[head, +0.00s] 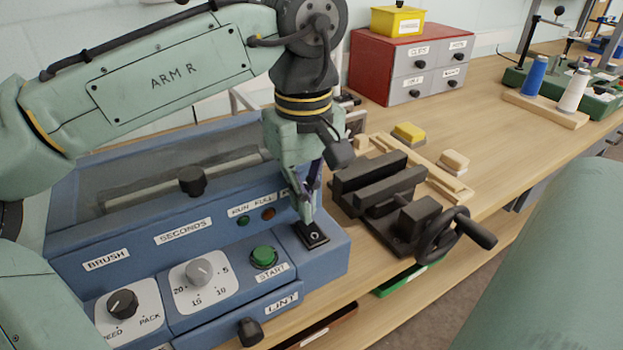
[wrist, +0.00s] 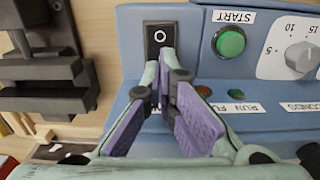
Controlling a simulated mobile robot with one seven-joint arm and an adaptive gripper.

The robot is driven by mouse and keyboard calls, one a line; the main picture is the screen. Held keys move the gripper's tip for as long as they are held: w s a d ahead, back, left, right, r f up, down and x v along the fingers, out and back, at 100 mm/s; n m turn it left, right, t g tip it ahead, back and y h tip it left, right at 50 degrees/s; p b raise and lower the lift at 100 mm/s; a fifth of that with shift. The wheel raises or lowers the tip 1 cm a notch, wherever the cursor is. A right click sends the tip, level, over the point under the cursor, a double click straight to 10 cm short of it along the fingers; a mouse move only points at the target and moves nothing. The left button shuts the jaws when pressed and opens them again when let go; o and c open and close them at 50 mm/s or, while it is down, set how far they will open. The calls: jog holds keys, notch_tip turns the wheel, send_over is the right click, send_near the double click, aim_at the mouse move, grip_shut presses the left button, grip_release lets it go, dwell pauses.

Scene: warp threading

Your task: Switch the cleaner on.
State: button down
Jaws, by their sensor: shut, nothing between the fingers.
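The cleaner is a blue machine (head: 230,262) on the bench at the left of the head view. Its black rocker switch (head: 314,237) sits on the right end of its front top. In the wrist view the switch (wrist: 160,36) shows a white round mark at its far part; the fingertips hide its near part. My gripper (head: 307,219) is shut and empty, pointing down at the switch. Its fingertips (wrist: 165,62) are at or just above the switch; I cannot tell whether they touch. The RUN lamp (head: 243,221) and FULL lamp (head: 269,214) look dim.
A green START button (head: 264,256) and a grey seconds dial (head: 198,271) are left of the switch. A black vise (head: 400,200) stands close on the right. A drawer cabinet (head: 410,65) is behind. Bare bench (head: 480,125) lies to the right.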

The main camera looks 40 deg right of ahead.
jog(key=shift+f+b, duration=0.65)
jog(key=shift+f, duration=0.55)
dwell(0.5)
notch_tip(320, 180, up, 7)
jog(key=p, duration=0.7)
jog(key=shift+r, duration=0.1)
jog(key=shift+s, duration=0.15)
dwell(0.4)
